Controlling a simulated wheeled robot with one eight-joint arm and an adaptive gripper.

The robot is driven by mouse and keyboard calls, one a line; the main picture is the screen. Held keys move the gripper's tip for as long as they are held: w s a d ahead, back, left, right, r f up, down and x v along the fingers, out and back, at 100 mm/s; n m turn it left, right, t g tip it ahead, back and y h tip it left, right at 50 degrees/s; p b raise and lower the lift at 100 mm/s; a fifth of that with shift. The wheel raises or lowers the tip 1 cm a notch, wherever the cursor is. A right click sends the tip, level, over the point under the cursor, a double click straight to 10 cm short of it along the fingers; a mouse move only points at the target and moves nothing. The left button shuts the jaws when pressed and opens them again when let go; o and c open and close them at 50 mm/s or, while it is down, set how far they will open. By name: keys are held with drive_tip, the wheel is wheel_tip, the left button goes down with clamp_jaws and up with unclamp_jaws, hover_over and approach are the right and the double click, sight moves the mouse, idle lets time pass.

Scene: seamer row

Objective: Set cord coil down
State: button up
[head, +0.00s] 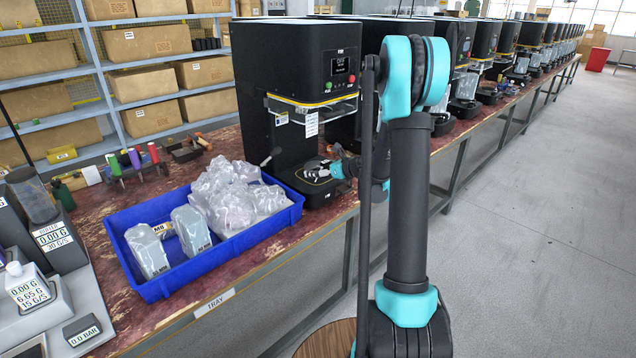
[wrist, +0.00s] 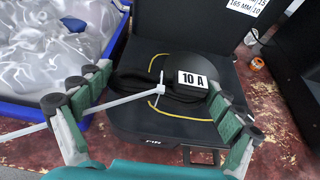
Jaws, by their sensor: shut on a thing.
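The black cord coil (wrist: 150,83) is bound by a white cable tie, its long tail running to the lower left, with a "10 A" label (wrist: 193,80) at its right. My gripper (wrist: 160,78) is shut on the coil, one finger on each side. The coil is over the machine's black base plate (wrist: 155,123), which has a yellow outline. I cannot tell whether it touches the plate. In the head view my gripper (head: 338,170) is at the front machine's base (head: 318,190), partly behind my arm; the coil is hard to make out there.
A blue tray (head: 165,285) with clear bags (head: 235,190) stands just left of the machine. The black machine body (head: 300,60) rises behind the plate. More machines (head: 480,45) line the bench to the right. Scales (head: 50,235) stand at the left. The floor aisle (head: 540,220) is clear.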

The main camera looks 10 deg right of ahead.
sight(320, 187)
drive_tip(key=shift+d+f, duration=0.1)
drive_tip(key=shift+f, duration=2.65)
drive_tip(key=shift+f, duration=0.1)
drive_tip(key=o, duration=1.1)
